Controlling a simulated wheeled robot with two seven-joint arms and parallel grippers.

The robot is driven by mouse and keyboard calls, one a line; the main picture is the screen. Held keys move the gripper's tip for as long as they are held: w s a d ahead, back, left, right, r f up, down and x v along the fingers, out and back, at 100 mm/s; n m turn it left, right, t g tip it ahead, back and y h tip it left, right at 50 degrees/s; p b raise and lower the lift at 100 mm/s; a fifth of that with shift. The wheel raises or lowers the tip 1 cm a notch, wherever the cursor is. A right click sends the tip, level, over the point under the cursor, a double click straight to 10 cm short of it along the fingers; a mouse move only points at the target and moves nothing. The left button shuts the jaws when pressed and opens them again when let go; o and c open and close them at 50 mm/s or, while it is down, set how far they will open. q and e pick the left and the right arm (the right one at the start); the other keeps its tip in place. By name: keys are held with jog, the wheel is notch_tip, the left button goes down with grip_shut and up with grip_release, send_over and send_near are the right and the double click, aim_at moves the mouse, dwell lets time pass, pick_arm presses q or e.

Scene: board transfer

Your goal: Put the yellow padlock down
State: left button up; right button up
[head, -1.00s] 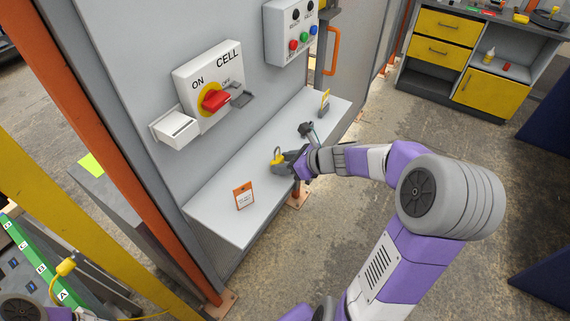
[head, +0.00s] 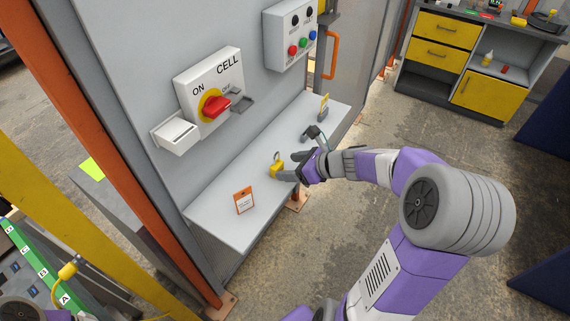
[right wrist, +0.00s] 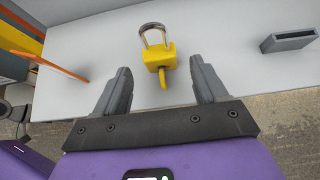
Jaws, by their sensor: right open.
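The yellow padlock (head: 277,170) stands on the light grey shelf (head: 228,205), near its front edge. In the right wrist view the padlock (right wrist: 160,57) shows its metal shackle pointing away from me and a yellow key-like piece toward me. My right gripper (head: 290,167) is open, just to the right of the padlock in the head view. In the wrist view its two fingers lie apart on either side, short of the padlock's body, with gaps between. My left gripper is not in view.
An orange-framed sign (head: 244,200) stands on the shelf left of the padlock. A small grey holder with a yellow tag (head: 324,108) stands at the far end. The wall above carries the red CELL switch (head: 216,107), a white box (head: 175,135) and a button box (head: 292,36).

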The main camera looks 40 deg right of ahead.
jog(key=p+v, duration=0.2)
jog(key=v, duration=0.7)
